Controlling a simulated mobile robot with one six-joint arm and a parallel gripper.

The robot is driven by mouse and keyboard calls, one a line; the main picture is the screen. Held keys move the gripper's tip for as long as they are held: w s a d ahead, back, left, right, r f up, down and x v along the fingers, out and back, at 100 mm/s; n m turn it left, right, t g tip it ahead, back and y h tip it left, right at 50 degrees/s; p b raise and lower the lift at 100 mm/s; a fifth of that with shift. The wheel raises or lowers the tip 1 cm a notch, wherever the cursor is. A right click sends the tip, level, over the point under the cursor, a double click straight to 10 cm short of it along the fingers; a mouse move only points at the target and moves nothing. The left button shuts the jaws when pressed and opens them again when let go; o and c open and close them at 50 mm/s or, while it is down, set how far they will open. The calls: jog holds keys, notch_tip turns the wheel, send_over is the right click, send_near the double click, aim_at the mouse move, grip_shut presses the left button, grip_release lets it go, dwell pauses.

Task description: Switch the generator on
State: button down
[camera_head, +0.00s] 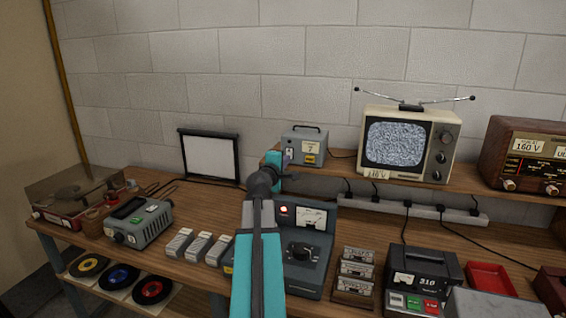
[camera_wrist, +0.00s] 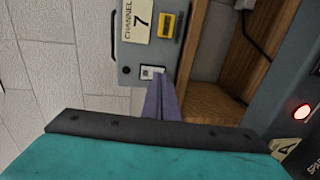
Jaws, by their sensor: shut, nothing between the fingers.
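A grey box with a top handle and a "CHANNEL 7" label (camera_head: 305,146) stands on the raised shelf. In the wrist view the same box (camera_wrist: 130,55) shows sideways, with a yellow label and a small pale switch plate (camera_wrist: 146,72). No label that I can read says generator. My gripper (camera_head: 284,160) is at the left of the box's front. In the wrist view my gripper's fingers (camera_wrist: 163,82) are shut and empty, with their tips at the switch plate, partly covering it. I cannot tell whether they touch it or which way the switch is set.
A television (camera_head: 409,143) with a static-filled screen stands right of the box, then a wooden radio (camera_head: 528,158). A grey meter unit (camera_head: 305,252) with a lit red lamp sits below on the bench.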

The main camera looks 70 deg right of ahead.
jog(key=shift+d+f, duration=0.1)
jog(key=shift+d, duration=0.55)
